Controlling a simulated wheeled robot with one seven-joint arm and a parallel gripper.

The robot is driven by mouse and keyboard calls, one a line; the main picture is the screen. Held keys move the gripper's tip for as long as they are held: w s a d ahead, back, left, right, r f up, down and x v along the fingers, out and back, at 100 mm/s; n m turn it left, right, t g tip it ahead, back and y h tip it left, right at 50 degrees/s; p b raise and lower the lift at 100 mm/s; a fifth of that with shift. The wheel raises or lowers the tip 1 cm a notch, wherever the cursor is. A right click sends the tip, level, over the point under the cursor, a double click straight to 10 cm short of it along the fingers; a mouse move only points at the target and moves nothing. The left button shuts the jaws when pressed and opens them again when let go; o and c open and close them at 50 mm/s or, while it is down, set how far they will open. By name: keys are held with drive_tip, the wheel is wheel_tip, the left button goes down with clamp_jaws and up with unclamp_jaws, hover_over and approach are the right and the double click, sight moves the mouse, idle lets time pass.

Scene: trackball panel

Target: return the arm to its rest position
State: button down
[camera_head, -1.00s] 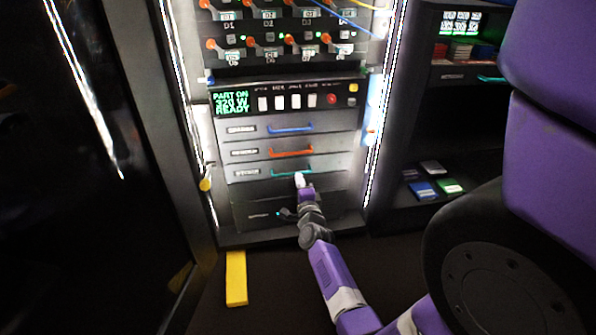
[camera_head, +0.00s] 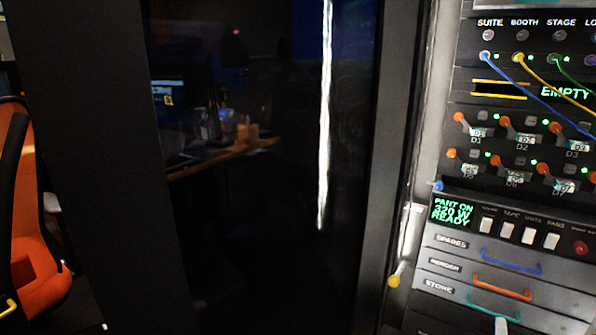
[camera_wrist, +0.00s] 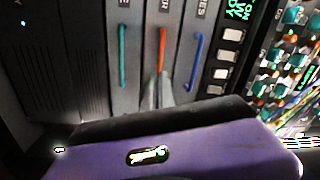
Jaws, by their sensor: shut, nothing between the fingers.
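My gripper (camera_wrist: 158,92) is shut and empty in the wrist view. Its pale fingers show beyond the dark and purple wrist body, overlapping the end of the orange drawer handle (camera_wrist: 162,48); I cannot tell whether they touch. In the head view only a pale tip of my gripper (camera_head: 501,326) shows at the bottom edge, below the teal handle (camera_head: 493,307). The rest of my arm is outside the head view.
A rack with drawers, a blue handle (camera_head: 511,262), white switches (camera_head: 508,232) and orange levers fills the right side. A dark glass door (camera_head: 260,200) stands left of it. An orange chair (camera_head: 35,240) is at far left. Cables hang across the upper rack.

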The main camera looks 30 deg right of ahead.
drive_tip(key=a+r+n+t+y, duration=0.25)
drive_tip(key=a+n, duration=0.45)
drive_tip(key=a, duration=0.5)
drive_tip(key=a+r+n+t+y, duration=0.2)
drive_tip(key=a+n+t+y, duration=0.3)
drive_tip(key=a, duration=0.8)
drive_tip(key=a+r+n+t+y, duration=0.1)
drive_tip(key=a+r+n+y, duration=0.1)
drive_tip(key=a+n, duration=0.8)
drive_tip(key=s+a+r+n+g+y, duration=0.1)
drive_tip(key=s+a+n+y, duration=0.3)
drive_tip(key=a, duration=0.4)
drive_tip(key=s+a+r+n+g+y, duration=0.1)
drive_tip(key=s+a+y, duration=0.3)
drive_tip(key=s+a, duration=0.35)
wheel_tip(320, 180, up, 29)
drive_tip(key=p, duration=2.9)
drive_tip(key=shift+w+a+r, duration=0.15)
drive_tip(key=shift+w+a, duration=0.1)
drive_tip(key=shift+w, duration=0.2)
drive_tip(key=shift+d, duration=0.1)
